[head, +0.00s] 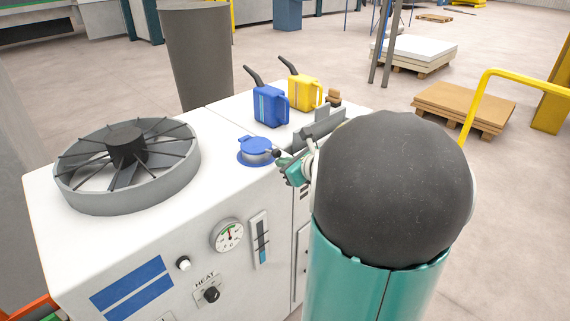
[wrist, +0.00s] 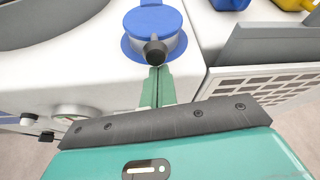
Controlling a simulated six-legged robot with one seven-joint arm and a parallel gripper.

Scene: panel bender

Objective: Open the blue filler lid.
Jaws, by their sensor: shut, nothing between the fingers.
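The blue filler lid (head: 256,144) sits on a short grey neck with a blue base ring, on the white top of the machine. It looks closed. In the wrist view the lid (wrist: 152,19) is at the top centre, with a dark round knob (wrist: 155,53) at its near edge. My gripper (wrist: 157,70) is shut and empty, its green fingertips just below the knob; I cannot tell whether they touch it. In the head view my gripper (head: 284,163) is just right of the lid, partly hidden by my arm.
A blue can (head: 269,106) and a yellow can (head: 304,93) stand behind the lid. A round grey fan (head: 128,160) is on the left of the machine top. A grey raised panel (head: 318,124) lies right of the lid. The front has a gauge (head: 227,236) and a heat knob (head: 211,294).

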